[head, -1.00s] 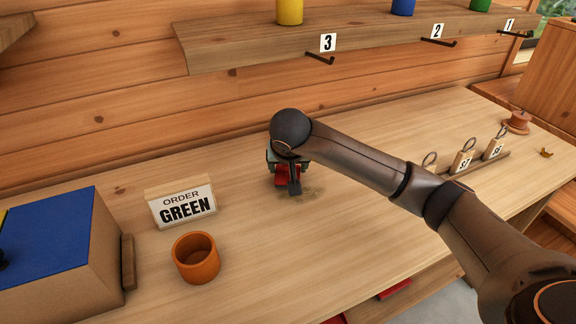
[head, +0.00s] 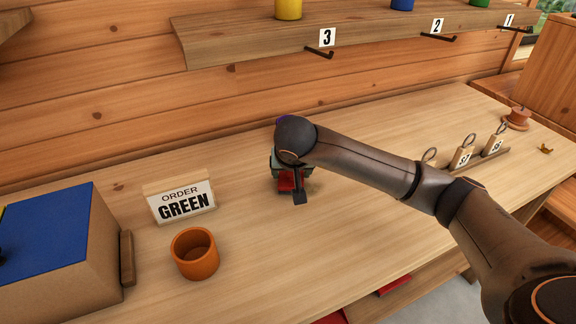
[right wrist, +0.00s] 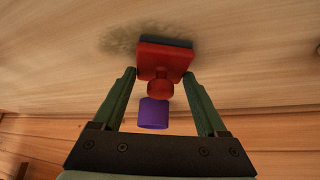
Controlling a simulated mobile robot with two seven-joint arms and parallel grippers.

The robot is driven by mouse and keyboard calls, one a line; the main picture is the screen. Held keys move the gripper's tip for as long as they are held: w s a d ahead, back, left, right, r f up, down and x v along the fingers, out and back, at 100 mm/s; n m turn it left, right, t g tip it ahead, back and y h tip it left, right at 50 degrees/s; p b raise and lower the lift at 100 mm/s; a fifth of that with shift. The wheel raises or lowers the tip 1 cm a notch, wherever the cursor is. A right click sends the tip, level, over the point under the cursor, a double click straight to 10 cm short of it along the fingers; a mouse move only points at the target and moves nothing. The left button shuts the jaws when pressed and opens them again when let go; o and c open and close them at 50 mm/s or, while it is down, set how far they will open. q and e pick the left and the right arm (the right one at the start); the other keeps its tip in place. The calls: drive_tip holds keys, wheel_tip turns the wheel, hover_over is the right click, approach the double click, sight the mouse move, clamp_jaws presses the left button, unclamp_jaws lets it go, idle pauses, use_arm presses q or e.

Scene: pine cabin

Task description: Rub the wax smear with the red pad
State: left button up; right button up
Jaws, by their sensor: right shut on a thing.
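My right gripper (head: 293,183) points down at the worktop. It is shut on the red pad (head: 286,182), partly hidden behind the gripper. The wax smear (right wrist: 122,40) is a dull, mottled patch beside and partly under the pad. In the head view the smear is mostly hidden. My left gripper is not in view.
An orange cup (head: 195,254) and an "ORDER GREEN" sign (head: 182,201) stand left of the gripper. A box with a blue top (head: 50,235) is at far left. Tagged blocks (head: 478,153) and a spool (head: 516,119) stand right. A numbered shelf (head: 240,40) hangs above.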

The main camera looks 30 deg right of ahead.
drive_tip(key=shift+s+a+r, duration=0.1)
drive_tip(key=shift+s, duration=0.75)
drive_tip(key=shift+s+a+f, duration=0.1)
drive_tip(key=shift+s, duration=0.95)
drive_tip(key=shift+s+f, duration=0.1)
drive_tip(key=shift+s, duration=0.9)
drive_tip(key=shift+s+d+f+b, duration=0.1)
drive_tip(key=shift+d+b, duration=0.3)
drive_tip(key=shift+d, duration=0.45)
drive_tip(key=shift+w+d+b, duration=0.15)
drive_tip(key=shift+w+b, duration=0.25)
drive_tip(key=shift+w, duration=1.6)
drive_tip(key=shift+w+d+b, duration=0.1)
drive_tip(key=shift+w+b, duration=0.3)
drive_tip(key=shift+w, duration=1.6)
drive_tip(key=shift+d, duration=0.85)
drive_tip(key=shift+s+a, duration=0.15)
drive_tip(key=shift+s, duration=2.25)
drive_tip(key=shift+s+a, duration=0.1)
drive_tip(key=shift+s, duration=1.55)
